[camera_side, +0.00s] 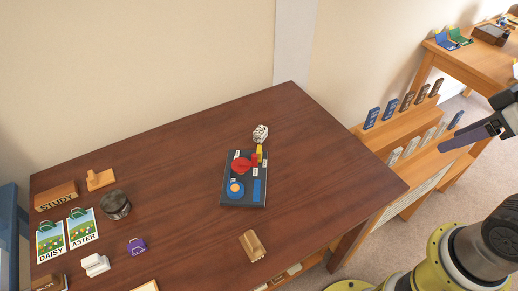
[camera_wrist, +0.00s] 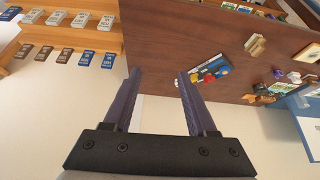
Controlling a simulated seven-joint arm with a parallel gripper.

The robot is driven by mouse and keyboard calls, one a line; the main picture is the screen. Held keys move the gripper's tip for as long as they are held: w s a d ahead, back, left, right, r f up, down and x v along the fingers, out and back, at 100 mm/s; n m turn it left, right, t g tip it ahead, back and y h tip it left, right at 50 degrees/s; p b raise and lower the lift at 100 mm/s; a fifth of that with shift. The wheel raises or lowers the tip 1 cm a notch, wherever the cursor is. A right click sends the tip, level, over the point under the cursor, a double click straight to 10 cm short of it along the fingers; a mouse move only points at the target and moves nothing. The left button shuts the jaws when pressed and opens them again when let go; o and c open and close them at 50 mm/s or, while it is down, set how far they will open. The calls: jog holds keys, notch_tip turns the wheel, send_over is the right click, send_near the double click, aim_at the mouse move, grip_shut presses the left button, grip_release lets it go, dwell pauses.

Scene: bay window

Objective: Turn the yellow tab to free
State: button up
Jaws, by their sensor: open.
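A dark board (camera_side: 230,197) lies on the brown table, carrying a red round part (camera_side: 241,165), a blue knob with an orange centre (camera_side: 236,190), a blue strip (camera_side: 257,189) and a small red piece. The yellow tab (camera_side: 259,152) stands at the board's far right corner. Small white labels are too small to read. In the wrist view the board (camera_wrist: 206,68) shows small, beyond my fingers. My gripper (camera_wrist: 152,75) is open and empty. In the side view it (camera_side: 466,135) hangs off the table's right side, well away from the board.
A whitish lump (camera_side: 261,132) sits just behind the tab. A wooden block (camera_side: 252,245) stands near the front edge. A dark round tin (camera_side: 115,205), DAISY and ASTER cards and a STUDY block (camera_side: 56,197) are at left. Stepped shelves (camera_side: 400,130) with tags stand right.

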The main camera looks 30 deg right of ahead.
jog(key=w+a+r+n, duration=0.1)
jog(key=w+r+n, duration=0.3)
jog(key=w+r, duration=0.5)
jog(key=n+g, duration=0.6)
jog(key=n, duration=0.1)
send_over(259, 149)
notch_tip(259, 149, down, 22)
notch_tip(259, 149, down, 13)
jog(key=shift+f, duration=0.1)
